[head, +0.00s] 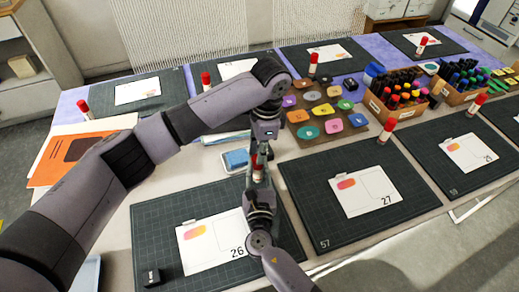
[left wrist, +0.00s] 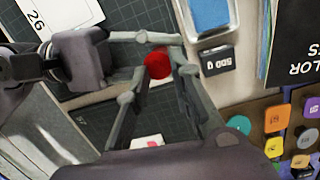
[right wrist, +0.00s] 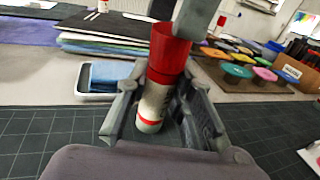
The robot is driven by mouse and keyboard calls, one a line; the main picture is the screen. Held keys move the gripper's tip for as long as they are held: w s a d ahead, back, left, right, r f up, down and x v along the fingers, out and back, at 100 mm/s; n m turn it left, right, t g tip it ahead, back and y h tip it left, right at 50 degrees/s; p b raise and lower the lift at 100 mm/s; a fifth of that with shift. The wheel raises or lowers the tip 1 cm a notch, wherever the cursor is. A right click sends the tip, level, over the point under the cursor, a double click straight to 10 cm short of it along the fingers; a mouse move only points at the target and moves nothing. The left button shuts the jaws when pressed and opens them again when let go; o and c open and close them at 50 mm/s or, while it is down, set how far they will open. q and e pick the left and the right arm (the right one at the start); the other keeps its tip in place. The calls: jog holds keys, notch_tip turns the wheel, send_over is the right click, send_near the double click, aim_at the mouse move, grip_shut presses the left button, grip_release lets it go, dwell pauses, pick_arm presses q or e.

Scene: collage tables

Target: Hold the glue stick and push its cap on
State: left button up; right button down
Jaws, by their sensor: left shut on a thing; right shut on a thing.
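My right gripper (right wrist: 160,112) is shut on the white body of a glue stick (right wrist: 154,102) and holds it upright above the front mat. My left gripper (left wrist: 158,68) is shut on its red cap (left wrist: 158,65) from above. In the right wrist view the cap (right wrist: 168,52) sits in line with the top of the body, with no clear gap. How deep it sits I cannot tell. In the head view the left gripper (head: 260,150) is directly above the right gripper (head: 259,178), and they mostly hide the stick.
A blue pad in a white tray (head: 236,160) lies just behind the grippers. Mat 57 (head: 348,192) with a card is to the right. A wooden board of coloured pieces (head: 325,113) and boxes of markers (head: 395,95) stand farther back. Other red-capped glue sticks (head: 387,131) stand around.

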pick_arm(q)
jog(key=shift+s+f, duration=0.15)
pick_arm(e)
jog(key=shift+w+a+r, duration=0.1)
jog(key=shift+w+r, duration=0.05)
jog(key=shift+r, duration=0.25)
pick_arm(q)
jog(key=shift+d+r, duration=0.15)
jog(key=shift+r, duration=0.9)
jog(key=shift+d+r, duration=0.1)
jog(key=shift+r, duration=0.9)
pick_arm(e)
jog(key=shift+f, duration=0.2)
jog(key=c, duration=1.3)
grip_release()
jog(key=shift+f, duration=0.1)
jog(key=s, duration=1.2)
jog(key=shift+s+d, duration=0.1)
jog(key=shift+d, duration=0.15)
pick_arm(q)
jog(key=shift+f, duration=0.15)
